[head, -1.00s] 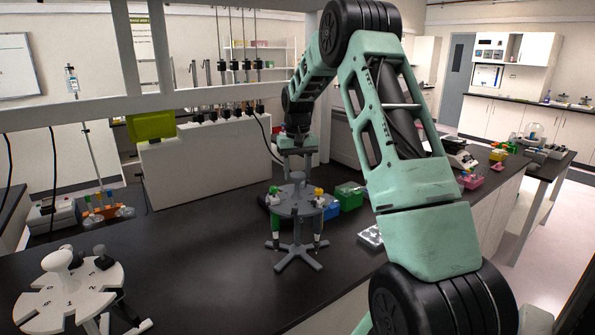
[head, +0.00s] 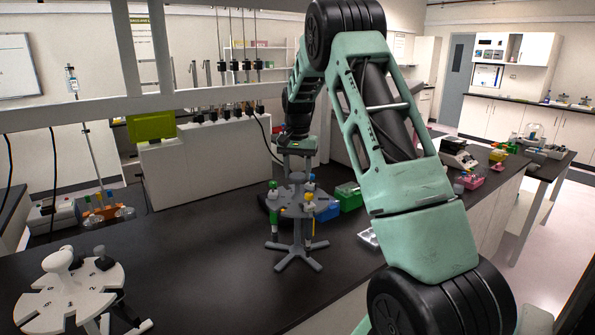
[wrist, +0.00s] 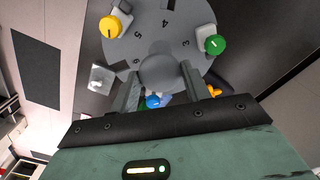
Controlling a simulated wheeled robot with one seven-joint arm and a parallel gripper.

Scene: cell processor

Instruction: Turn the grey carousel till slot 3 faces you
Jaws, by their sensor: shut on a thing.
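The grey carousel (head: 295,211) stands on the dark bench on splayed feet, with pipettes hanging around it. Its disc (wrist: 180,15) fills the top of the wrist view, where I read 3, 4, 5 and 6. A yellow-capped pipette (wrist: 116,22) is near 5, a green-capped one (wrist: 215,44) near 3, and a blue cap (wrist: 153,101) shows between the fingers. My gripper (wrist: 160,88) is shut on the carousel's round central knob (wrist: 162,71). It also shows above the carousel in the head view (head: 297,172). Slot numbers are too small to read there.
A white carousel (head: 68,287) stands at the front left. Blue (head: 328,210) and green (head: 350,197) boxes and a clear tray (head: 368,238) lie close right of the grey carousel.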

